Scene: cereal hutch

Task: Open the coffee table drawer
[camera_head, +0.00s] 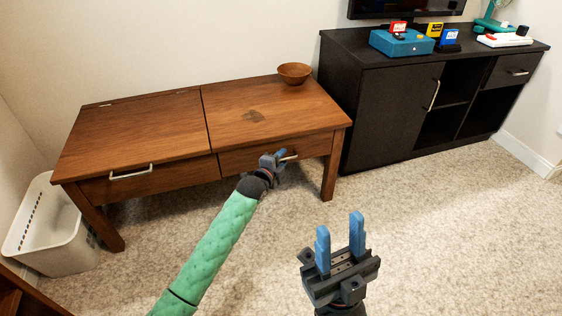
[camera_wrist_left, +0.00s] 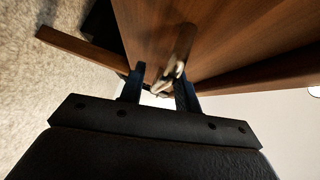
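The wooden coffee table (camera_head: 165,127) stands against the wall in the head view. Its right drawer (camera_head: 312,146) looks flush with the table front. The drawer's metal handle (camera_head: 289,158) is partly hidden by my left gripper (camera_head: 281,157), which is at the drawer front. In the left wrist view, the handle (camera_wrist_left: 182,50) runs slantwise between the two fingers of my left gripper (camera_wrist_left: 160,72). Whether both fingers press on it is unclear. My right gripper (camera_head: 339,240) is open and empty above the carpet, in front of the table.
A wooden bowl (camera_head: 294,73) sits at the table's back right. A second handle (camera_head: 130,171) is on the table's left front. A white basket (camera_head: 50,232) stands at the left. A black cabinet (camera_head: 388,112) stands at the right. The carpet (camera_head: 440,225) before it is clear.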

